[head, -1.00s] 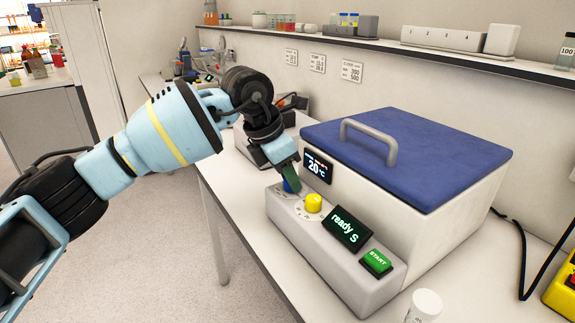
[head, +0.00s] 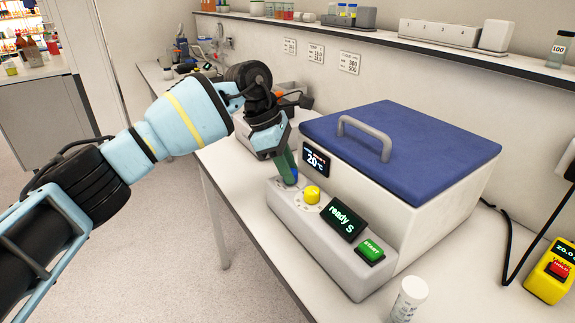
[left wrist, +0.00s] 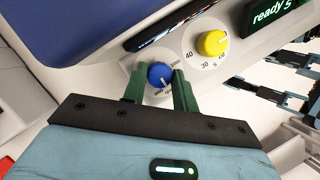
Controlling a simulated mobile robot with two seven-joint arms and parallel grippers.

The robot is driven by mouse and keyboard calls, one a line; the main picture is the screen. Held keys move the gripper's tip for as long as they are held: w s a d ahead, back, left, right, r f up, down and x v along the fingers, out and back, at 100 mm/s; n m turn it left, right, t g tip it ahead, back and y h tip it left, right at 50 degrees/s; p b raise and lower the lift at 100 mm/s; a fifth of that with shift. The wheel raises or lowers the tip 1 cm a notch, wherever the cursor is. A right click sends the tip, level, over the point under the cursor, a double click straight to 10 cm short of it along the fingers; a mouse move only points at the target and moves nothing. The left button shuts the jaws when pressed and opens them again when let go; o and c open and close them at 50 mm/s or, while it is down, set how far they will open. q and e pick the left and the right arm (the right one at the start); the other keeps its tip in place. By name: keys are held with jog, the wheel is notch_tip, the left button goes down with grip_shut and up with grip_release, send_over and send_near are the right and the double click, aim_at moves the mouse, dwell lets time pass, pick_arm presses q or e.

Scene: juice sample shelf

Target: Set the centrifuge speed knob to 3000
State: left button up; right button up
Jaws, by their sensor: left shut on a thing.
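The centrifuge (head: 360,270) is a white box with a closed blue lid and a sloped control panel. Its blue knob (head: 293,181) is at the panel's left end. My left gripper (head: 288,172) reaches down to it from above. In the left wrist view, the green fingers of the left gripper (left wrist: 160,82) sit on either side of the blue knob (left wrist: 160,74) and are shut on it. A white mark on the knob faces down and slightly right in that view. The dial numbers around it are partly hidden and too small to read surely.
A yellow knob (head: 311,195) stands close to the blue one. Right of it are a "ready" display (head: 342,218) and a green START button (head: 370,251). A white-capped vial (head: 409,299) stands at the front, and a yellow device (head: 548,277) at the right.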

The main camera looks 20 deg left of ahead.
pick_arm(q)
jog(key=shift+r, duration=0.1)
dwell(0.3)
jog(key=o, duration=1)
jog(key=shift+c, duration=0.2)
jog(key=v, duration=0.7)
jog(key=shift+r, duration=0.35)
jog(key=shift+a, duration=0.15)
